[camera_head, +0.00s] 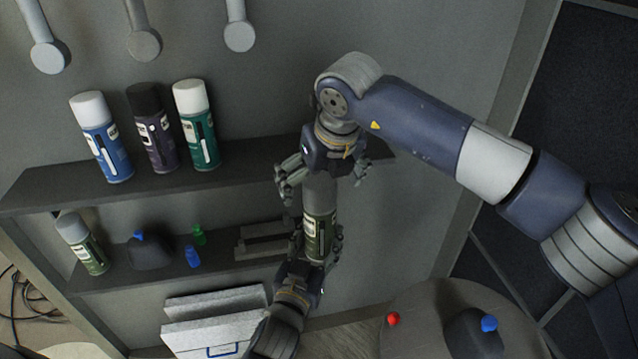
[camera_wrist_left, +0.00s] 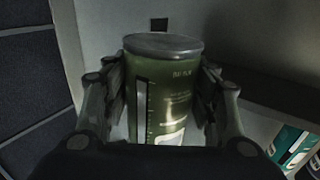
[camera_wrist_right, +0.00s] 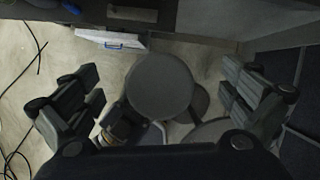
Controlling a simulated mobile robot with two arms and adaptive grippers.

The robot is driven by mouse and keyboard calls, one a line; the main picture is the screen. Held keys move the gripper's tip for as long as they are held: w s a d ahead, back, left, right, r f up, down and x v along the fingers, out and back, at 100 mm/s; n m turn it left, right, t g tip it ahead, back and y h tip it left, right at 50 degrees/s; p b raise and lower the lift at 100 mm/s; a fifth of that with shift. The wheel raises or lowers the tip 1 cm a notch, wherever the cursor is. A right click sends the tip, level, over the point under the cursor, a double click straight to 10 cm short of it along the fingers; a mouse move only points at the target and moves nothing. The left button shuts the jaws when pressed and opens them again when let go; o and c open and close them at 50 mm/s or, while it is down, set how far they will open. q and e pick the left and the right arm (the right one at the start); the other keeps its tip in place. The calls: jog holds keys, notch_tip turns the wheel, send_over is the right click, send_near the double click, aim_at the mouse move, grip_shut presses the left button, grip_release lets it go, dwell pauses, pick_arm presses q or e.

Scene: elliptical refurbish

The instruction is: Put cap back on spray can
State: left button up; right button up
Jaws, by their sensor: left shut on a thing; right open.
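The olive-green spray can (camera_head: 320,235) stands roughly upright in my left gripper (camera_head: 316,250), which is shut around its lower body. The can also shows between the left fingers in the left wrist view (camera_wrist_left: 165,95), with a flat grey round end. A grey cap (camera_head: 321,190) covers the can's top in the head view, in line with the body, with no gap visible. My right gripper (camera_head: 322,176) is open above it, one finger on each side. The round grey cap top shows between the spread right fingers in the right wrist view (camera_wrist_right: 160,85), apart from both.
Blue, dark and teal spray cans (camera_head: 200,130) stand on the upper shelf (camera_head: 240,155). The lower shelf holds a green can (camera_head: 80,245), a dark bottle (camera_head: 150,252) and small blue and green items. A white case (camera_head: 215,320) is below. A round table (camera_head: 420,310) stands at lower right.

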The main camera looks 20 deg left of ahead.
pick_arm(q)
jog(key=shift+r, duration=0.1)
pick_arm(e)
jog(key=shift+v, duration=3.2)
jog(key=shift+f, duration=0.1)
